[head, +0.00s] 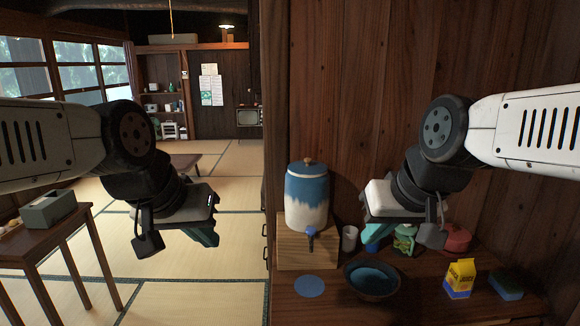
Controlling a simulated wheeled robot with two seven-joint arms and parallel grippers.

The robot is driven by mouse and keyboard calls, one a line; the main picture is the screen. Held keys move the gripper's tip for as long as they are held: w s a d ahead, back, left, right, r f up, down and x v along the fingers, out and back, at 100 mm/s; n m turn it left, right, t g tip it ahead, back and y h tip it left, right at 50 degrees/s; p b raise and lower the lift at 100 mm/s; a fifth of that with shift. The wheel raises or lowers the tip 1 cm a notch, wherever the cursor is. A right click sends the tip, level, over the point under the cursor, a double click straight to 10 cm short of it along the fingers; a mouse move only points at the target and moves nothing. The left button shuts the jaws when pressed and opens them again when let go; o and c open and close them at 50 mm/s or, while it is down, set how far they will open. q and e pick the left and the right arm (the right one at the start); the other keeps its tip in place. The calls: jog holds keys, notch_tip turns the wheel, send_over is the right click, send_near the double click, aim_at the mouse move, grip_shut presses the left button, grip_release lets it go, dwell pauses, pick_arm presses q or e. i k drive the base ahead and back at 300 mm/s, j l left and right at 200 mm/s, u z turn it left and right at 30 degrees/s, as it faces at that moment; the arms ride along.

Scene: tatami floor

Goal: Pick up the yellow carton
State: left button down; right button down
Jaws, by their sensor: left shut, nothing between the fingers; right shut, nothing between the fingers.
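The yellow carton (460,279) stands upright on the wooden counter at the lower right of the head view. It has a blue lower part and a gabled top. My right gripper (402,240) is shut and empty, above the counter and to the left of the carton, apart from it. My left gripper (178,240) is shut and empty, over the tatami floor at the left, far from the carton.
On the counter (330,309) are a blue-and-white dispenser (307,200) on a wooden box, a dark bowl (371,281), a white cup (349,238), a red pot (456,238) and a blue sponge-like block (506,286). A wooden wall rises behind. A small table (50,240) stands left.

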aim_at(458, 283)
jog(key=k+j+z, duration=0.1)
jog(key=z, duration=1.35)
jog(key=i+l+u, duration=0.3)
jog(key=u, duration=0.15)
jog(key=i+l+u, duration=0.4)
